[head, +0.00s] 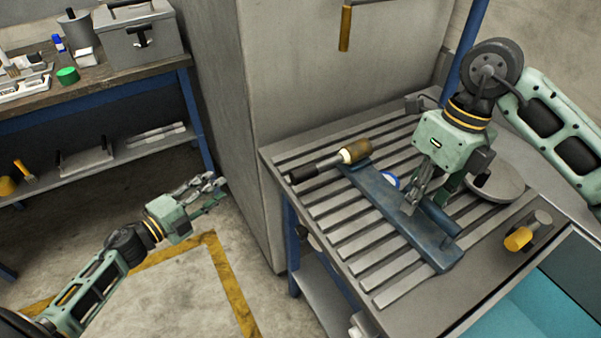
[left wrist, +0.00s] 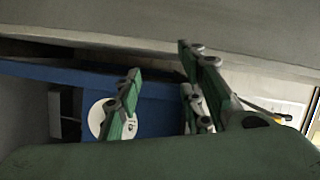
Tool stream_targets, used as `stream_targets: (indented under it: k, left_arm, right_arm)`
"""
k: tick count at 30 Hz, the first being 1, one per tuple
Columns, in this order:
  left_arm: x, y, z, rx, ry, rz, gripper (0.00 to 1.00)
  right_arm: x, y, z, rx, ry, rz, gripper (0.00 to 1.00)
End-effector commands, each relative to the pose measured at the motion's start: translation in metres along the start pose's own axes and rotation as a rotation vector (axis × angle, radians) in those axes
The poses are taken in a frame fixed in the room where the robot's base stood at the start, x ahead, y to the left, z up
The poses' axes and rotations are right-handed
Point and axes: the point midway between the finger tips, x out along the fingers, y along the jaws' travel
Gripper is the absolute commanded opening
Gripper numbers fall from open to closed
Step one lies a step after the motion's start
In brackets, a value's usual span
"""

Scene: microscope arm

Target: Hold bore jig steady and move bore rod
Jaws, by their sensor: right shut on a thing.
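The blue bore jig (head: 388,203) lies slantwise on the slotted grey table. What looks like the bore rod (head: 328,163), grey with a dark end and a brown-and-cream thick part, lies across the jig's far left end. Its dark end points left, toward the table's edge. My right gripper (head: 424,198) is down at the jig's right side and shut on it; its fingers partly hide the contact. My left gripper (head: 212,188) is empty and off the table to the left, over the floor. Its fingers are spread apart in the left wrist view (left wrist: 160,98).
The slotted table (head: 330,222) has free room left of the jig. A round grey disc (head: 494,183) and a yellow-ended part (head: 519,238) are at its right. A grey cabinet (head: 225,110) stands behind. A workbench (head: 105,82) with a grey box (head: 142,42) is at the left.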

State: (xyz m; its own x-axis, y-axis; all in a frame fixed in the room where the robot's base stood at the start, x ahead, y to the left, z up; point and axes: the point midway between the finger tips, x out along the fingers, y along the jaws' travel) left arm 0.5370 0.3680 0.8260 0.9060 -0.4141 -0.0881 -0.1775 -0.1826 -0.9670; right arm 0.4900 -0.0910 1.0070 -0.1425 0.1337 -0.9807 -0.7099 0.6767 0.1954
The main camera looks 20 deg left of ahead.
Motion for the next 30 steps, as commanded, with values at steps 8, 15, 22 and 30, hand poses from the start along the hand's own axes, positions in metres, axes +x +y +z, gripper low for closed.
stream_targets:
  k: [8,15,22,30]
  left_arm:
    - [-0.009,-0.121,-0.137,0.59,0.479,-0.017,0.36]
    - [-0.029,-0.135,-0.191,0.834,0.665,0.017,0.36]
    - [-0.021,-0.132,-0.204,0.863,0.687,0.019,0.36]
    - [0.015,-0.121,-0.228,0.86,0.684,0.016,0.36]
  right_arm:
    - [-0.001,0.0,0.001,-0.001,-0.004,0.0,0.0]
    - [-0.001,0.0,0.001,-0.001,-0.004,0.0,0.0]
    - [-0.002,0.0,0.001,-0.001,-0.004,0.0,0.0]
    - [-0.002,0.0,0.001,-0.001,-0.005,0.0,0.0]
